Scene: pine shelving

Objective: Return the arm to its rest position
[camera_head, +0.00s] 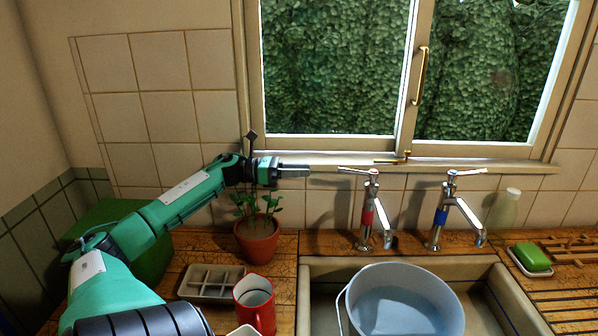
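My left arm (188,196) comes in from the lower left and reaches to the right over the counter. Its gripper (294,171) is above and just behind or over the potted plant, level with the window sill, pointing right. The fingers look thin and seen from the side, so their gap does not show. No object is visible at the fingertips. My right gripper is not in view.
Below the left gripper stands a potted plant (257,238). A red mug (255,304) and a divided tray (212,282) are nearer. A bucket (452,300) is in the sink (318,290). Two taps (367,215) rise right of the gripper. A green box (152,262) stands behind the arm.

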